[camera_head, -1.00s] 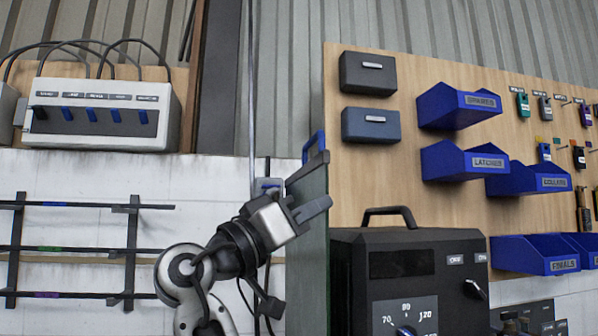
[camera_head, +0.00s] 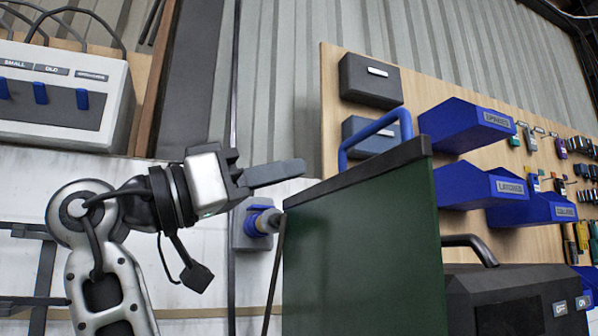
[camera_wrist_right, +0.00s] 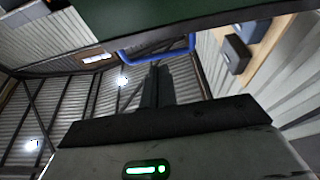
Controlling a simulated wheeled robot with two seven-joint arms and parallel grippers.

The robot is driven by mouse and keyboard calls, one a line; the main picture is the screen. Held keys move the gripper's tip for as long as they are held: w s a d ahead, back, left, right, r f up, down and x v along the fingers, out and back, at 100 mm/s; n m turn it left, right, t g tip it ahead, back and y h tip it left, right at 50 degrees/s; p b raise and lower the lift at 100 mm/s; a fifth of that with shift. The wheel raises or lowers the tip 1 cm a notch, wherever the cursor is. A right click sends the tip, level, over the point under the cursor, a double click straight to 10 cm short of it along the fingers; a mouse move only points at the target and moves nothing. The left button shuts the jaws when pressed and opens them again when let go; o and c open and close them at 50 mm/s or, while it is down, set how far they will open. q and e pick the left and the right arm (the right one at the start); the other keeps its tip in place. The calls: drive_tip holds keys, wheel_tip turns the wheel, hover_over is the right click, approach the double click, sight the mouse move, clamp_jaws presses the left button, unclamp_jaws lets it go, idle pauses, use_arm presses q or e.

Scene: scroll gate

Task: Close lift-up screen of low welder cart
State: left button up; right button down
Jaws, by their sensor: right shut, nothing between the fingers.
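The lift-up screen is a dark green panel (camera_head: 365,250) with a black top edge and a blue loop handle (camera_head: 375,135) on top. It stands raised in front of the black welder (camera_head: 520,300), which is partly hidden behind it. My right gripper (camera_head: 300,170) is shut and empty, just left of the screen's top left corner, with its fingers pointing right. I cannot tell if it touches the screen. In the right wrist view the shut fingers (camera_wrist_right: 158,85) point toward the blue handle (camera_wrist_right: 160,52), with the green panel (camera_wrist_right: 150,32) across the top. My left gripper is out of view.
A pegboard with blue bins (camera_head: 465,125) and dark boxes (camera_head: 370,80) stands behind the screen. A grey switch box (camera_head: 65,100) is at the upper left. A blue plug and socket (camera_head: 258,222) sit on the wall behind my right gripper. A dark rack (camera_head: 30,270) is at the lower left.

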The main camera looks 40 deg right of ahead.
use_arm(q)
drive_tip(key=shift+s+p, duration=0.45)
use_arm(e)
drive_tip(key=x, duration=1)
drive_tip(key=shift+s, duration=0.35)
